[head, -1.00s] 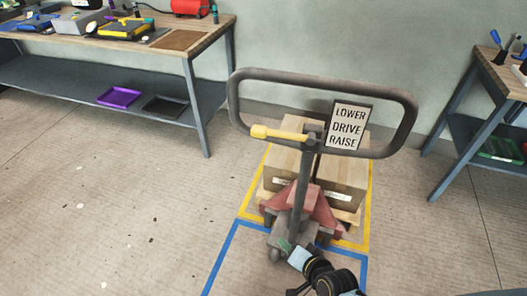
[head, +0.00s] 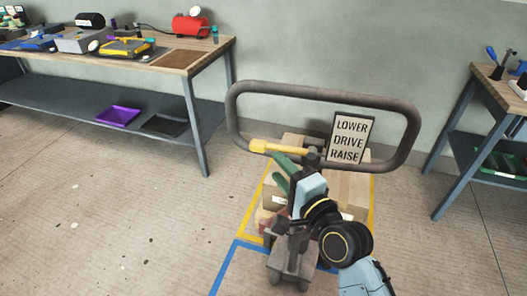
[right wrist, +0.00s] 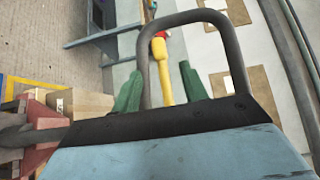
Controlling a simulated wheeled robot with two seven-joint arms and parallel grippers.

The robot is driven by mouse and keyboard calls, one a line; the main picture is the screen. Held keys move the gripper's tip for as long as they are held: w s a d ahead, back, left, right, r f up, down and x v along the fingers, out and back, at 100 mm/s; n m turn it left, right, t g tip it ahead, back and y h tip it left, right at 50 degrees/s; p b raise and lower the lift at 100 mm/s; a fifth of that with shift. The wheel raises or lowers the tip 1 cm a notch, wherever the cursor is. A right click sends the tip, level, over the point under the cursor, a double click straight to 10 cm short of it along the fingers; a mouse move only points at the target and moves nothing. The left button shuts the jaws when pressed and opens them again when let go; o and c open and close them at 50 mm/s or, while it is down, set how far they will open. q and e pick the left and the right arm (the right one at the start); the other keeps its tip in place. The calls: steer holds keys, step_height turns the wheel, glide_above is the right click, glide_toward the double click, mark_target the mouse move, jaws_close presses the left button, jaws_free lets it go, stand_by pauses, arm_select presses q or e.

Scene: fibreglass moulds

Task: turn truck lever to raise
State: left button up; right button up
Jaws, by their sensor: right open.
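The truck's yellow lever (head: 279,148) points left from its pivot, inside the grey handle loop (head: 318,88). A sign (head: 348,139) reading LOWER, DRIVE, RAISE is to the right of the pivot. My right gripper (head: 278,168) is open, its green fingers just below the lever in the head view. In the right wrist view the yellow lever (right wrist: 163,72) appears between the two open fingers (right wrist: 159,78), with a red part at its far end. I cannot tell whether the fingers touch it. My left gripper is out of view.
The truck carries cardboard boxes (head: 347,188) inside a yellow floor outline. A workbench (head: 205,55) with tools and a red tank (head: 190,27) stands at left, another bench (head: 487,85) at right. The floor at left is clear.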

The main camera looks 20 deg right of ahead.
mark_target(263, 151)
steer(key=x, duration=0.7)
steer(key=shift+w+a+b, duration=0.1)
steer(key=shift+w+b, duration=0.2)
steer(key=shift+w, duration=0.05)
jaws_close()
